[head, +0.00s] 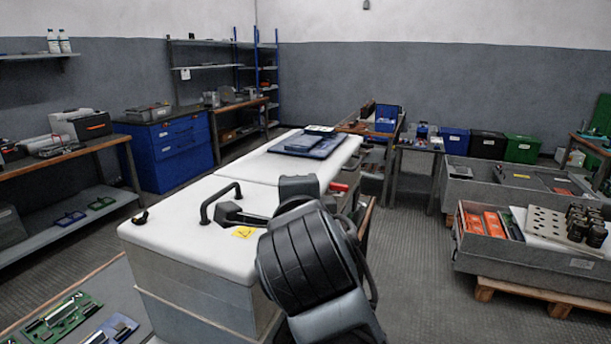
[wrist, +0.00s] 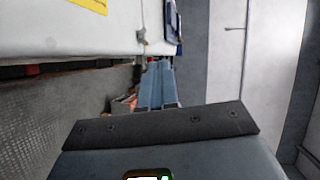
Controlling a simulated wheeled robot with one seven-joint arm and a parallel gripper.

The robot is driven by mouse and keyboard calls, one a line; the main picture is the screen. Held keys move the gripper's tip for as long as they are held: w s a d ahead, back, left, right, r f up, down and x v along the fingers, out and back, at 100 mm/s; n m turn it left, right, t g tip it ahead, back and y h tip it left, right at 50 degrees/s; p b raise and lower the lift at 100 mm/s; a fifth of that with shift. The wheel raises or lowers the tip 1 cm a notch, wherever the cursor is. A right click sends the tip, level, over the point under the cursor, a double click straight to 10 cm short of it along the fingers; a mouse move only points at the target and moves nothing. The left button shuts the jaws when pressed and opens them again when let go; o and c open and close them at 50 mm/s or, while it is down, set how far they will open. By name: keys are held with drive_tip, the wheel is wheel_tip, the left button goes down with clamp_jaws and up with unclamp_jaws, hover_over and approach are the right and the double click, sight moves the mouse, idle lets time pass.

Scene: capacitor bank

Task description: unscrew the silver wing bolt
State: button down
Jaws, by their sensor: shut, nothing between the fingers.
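My gripper (wrist: 157,68) shows in the wrist view with its two blue-grey fingers together and nothing between them. Just beyond the fingertips is the edge of a white-topped cabinet, which also shows in the head view (head: 185,240). A small grey fitting (wrist: 142,38) sits at that edge, near the fingertips; I cannot tell whether it is the silver wing bolt.
Blue folders (head: 308,143) lie on the lid's far part. A grey crate (head: 510,255) on a pallet stands at right. The floor between is clear.

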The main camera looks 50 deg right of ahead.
drive_tip(key=shift+m+g, duration=0.3)
drive_tip(key=shift+g, duration=0.1)
drive_tip(key=p+x, duration=0.1)
drive_tip(key=x, duration=0.3)
drive_tip(key=f+p+x, duration=0.1)
drive_tip(key=x, duration=0.4)
drive_tip(key=s+p+x, duration=0.1)
drive_tip(key=x, duration=0.3)
drive_tip(key=shift+w+d+f, duration=0.15)
drive_tip(key=shift+d+f, duration=0.05)
drive_tip(key=shift+d, duration=0.1)
drive_tip(key=shift+w+d, duration=0.1)
